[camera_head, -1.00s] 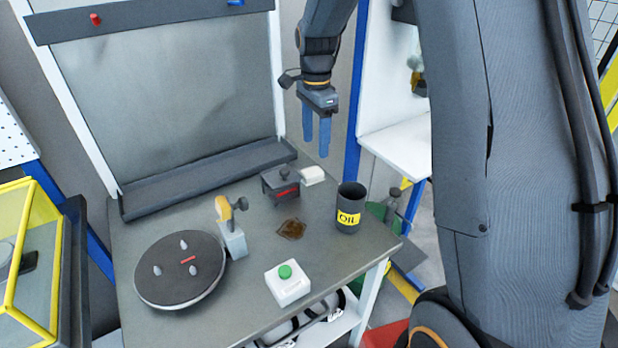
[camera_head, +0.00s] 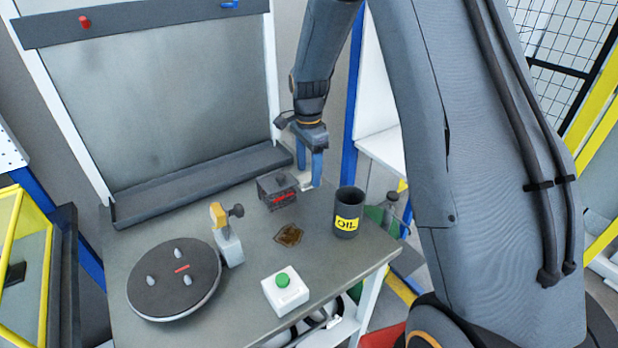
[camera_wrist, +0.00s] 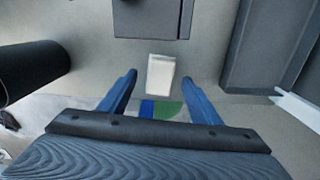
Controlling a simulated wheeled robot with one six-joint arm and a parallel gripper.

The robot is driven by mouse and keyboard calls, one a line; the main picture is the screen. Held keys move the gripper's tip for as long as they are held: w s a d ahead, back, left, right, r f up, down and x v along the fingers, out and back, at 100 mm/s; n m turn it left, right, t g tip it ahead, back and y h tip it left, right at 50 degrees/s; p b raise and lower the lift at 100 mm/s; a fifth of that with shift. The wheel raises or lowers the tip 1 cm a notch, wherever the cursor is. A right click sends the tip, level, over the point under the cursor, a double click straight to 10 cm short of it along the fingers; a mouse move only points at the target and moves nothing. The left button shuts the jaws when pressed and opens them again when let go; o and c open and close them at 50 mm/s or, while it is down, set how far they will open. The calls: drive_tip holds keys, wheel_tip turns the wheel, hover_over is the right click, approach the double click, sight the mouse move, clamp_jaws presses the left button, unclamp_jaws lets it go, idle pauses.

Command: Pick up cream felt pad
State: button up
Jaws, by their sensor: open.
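The cream felt pad (camera_wrist: 160,74) is a small pale block on the bench, near the bench edge in the wrist view. In the head view the pad (camera_head: 306,181) shows only in part, behind and beside the fingers at the back right of the bench. My gripper (camera_wrist: 160,85) is open, with one blue finger on each side of the pad in the wrist view. In the head view my gripper (camera_head: 309,178) points down above the pad. I cannot tell how far the fingertips are above the bench.
A dark OIL cup (camera_head: 347,222) stands in front to the right. A brown stain (camera_head: 289,235), a green-button box (camera_head: 284,290) and a round turntable (camera_head: 174,300) lie nearer. A grey ledge (camera_head: 200,185) runs behind.

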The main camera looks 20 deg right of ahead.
sight(309, 176)
drive_tip(key=shift+f, duration=0.55)
drive_tip(key=c, duration=1.1)
drive_tip(key=shift+c, duration=0.2)
drive_tip(key=shift+r, duration=0.1)
wheel_tip(309, 176, up, 10)
drive_tip(key=b, duration=0.2)
drive_tip(key=shift+b, duration=0.3)
drive_tip(key=o, duration=0.5)
drive_tip(key=c, duration=0.4)
